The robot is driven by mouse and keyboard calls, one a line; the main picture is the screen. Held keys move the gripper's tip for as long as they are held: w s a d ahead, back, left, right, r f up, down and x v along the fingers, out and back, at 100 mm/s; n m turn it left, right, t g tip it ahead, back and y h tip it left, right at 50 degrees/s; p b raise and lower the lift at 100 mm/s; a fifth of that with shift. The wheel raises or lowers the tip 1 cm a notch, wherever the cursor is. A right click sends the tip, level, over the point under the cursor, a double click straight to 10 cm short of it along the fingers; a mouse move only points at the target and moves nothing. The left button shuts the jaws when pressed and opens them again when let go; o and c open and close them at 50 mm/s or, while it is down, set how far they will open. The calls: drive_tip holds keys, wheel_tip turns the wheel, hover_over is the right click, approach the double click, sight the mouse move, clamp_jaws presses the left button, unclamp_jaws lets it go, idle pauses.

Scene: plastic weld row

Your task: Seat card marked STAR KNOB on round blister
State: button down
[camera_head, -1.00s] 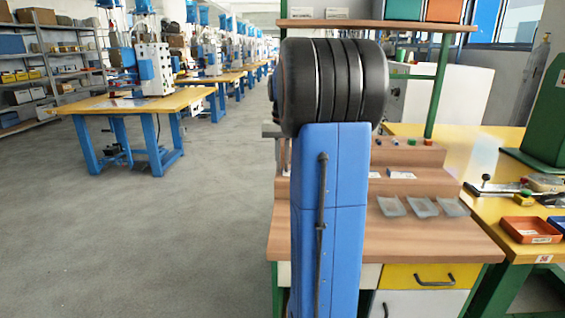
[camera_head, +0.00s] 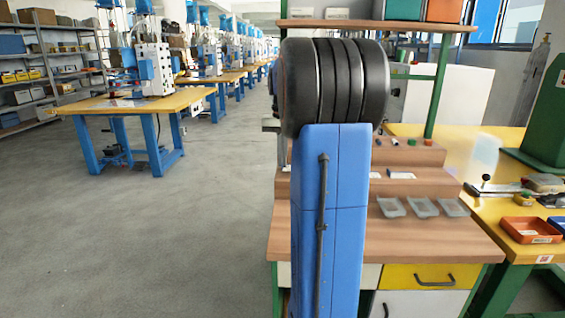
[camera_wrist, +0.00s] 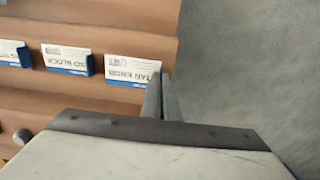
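The card marked STAR KNOB (camera_wrist: 133,70) is white with a blue lower edge. In the wrist view it is at the right end of a row on a wooden step, its lettering partly covered by my gripper. My gripper (camera_wrist: 163,80) has its two fingers close together, with their tips at the card's right end. I cannot tell whether the card's edge is between them. In the head view, clear blisters (camera_head: 391,207) (camera_head: 423,207) (camera_head: 453,207) lie in a row on the lower wooden shelf; I cannot tell which is round. My arm hides the gripper there.
Two other cards, a middle card (camera_wrist: 68,59) and a left card (camera_wrist: 13,54), stand beside the STAR KNOB card. The wooden step ends just right of my fingers, with grey floor beyond. A yellow table with an orange tray (camera_head: 531,231) is at the right.

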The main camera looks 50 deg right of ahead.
drive_tip(key=shift+r, duration=1.3)
